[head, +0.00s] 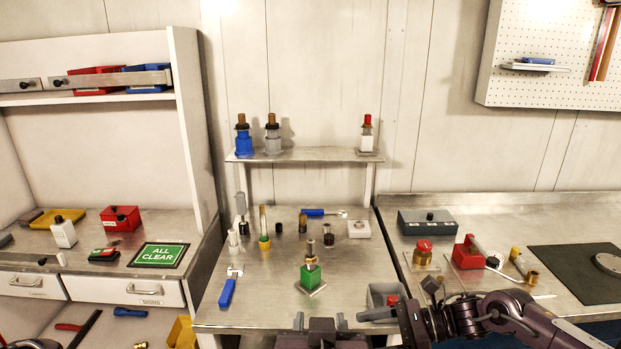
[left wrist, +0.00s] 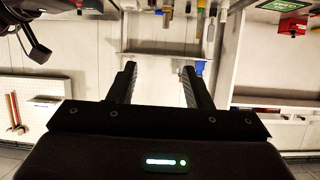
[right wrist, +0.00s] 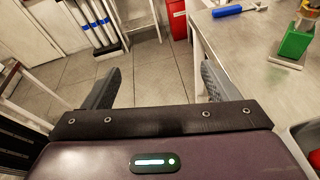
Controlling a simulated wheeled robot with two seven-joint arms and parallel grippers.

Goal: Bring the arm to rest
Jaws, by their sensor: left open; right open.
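My left gripper (left wrist: 158,72) is open, with nothing between its fingers in the left wrist view. It seems to be the gripper (head: 320,321) at the bottom middle of the head view, near the front edge of the middle bench (head: 260,318). My right gripper (right wrist: 155,78) is open and empty in the right wrist view. Its fingers show against the tiled floor, the right one close to the bench edge (right wrist: 215,110).
A green block (head: 310,277) and a blue-handled tool (head: 227,292) lie on the bench. Open floor (right wrist: 150,75) lies left of the bench edge.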

